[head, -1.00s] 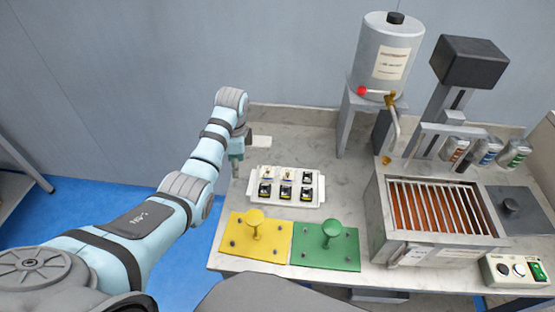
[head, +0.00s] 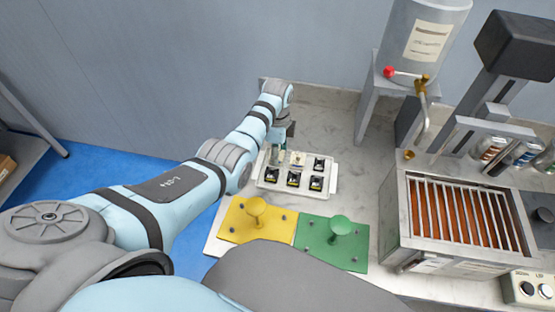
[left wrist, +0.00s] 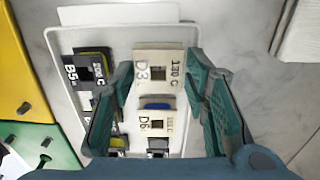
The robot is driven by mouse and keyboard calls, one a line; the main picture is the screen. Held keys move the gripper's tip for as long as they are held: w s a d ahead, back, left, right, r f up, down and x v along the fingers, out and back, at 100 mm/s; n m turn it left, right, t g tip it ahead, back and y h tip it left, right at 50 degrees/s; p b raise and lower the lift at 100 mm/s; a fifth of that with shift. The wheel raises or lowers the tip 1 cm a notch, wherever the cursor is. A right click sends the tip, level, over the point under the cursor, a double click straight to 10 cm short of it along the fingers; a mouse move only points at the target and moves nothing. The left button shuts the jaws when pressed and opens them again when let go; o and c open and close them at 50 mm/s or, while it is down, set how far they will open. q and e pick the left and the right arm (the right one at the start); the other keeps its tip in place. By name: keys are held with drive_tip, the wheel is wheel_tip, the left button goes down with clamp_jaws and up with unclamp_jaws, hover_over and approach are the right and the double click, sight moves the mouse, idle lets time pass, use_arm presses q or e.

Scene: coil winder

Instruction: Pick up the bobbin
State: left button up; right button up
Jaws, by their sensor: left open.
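My left gripper (head: 279,156) is over the white tray (head: 262,187) of bobbins in the head view. In the left wrist view the open gripper (left wrist: 158,85) has its fingers apart on either side of a pale bobbin marked D3 and 130 C (left wrist: 159,60). I cannot tell whether either finger touches it. A second pale bobbin marked D6 (left wrist: 150,125) sits below it, with a blue patch between the two. A dark bobbin marked B5 (left wrist: 80,72) stands to the left. In the head view the gripper and wrist hide part of the tray's back row.
A yellow plate (head: 240,232) and a green plate (head: 318,255), each with a post, lie in front of the tray. A slatted heater box (head: 400,225) stands to the right, with a tank (head: 425,40) behind it. Bare worktop (head: 362,180) lies between tray and box.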

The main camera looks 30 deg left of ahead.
use_arm(q)
drive_tip(key=shift+s+f, duration=0.1)
drive_tip(key=shift+f, duration=0.15)
drive_tip(key=shift+s+r, duration=0.15)
drive_tip(key=shift+s, duration=0.15)
drive_tip(key=shift+c, duration=0.2)
drive_tip(key=c, duration=0.8)
drive_tip(key=shift+o, duration=0.2)
wheel_tip(320, 180, up, 20)
drive_tip(key=p, duration=0.8)
drive_tip(key=shift+r+p, duration=0.15)
drive_tip(key=shift+p, duration=0.15)
use_arm(e)
wheel_tip(320, 180, up, 8)
drive_tip(key=shift+s+r, duration=0.2)
drive_tip(key=shift+f, duration=0.1)
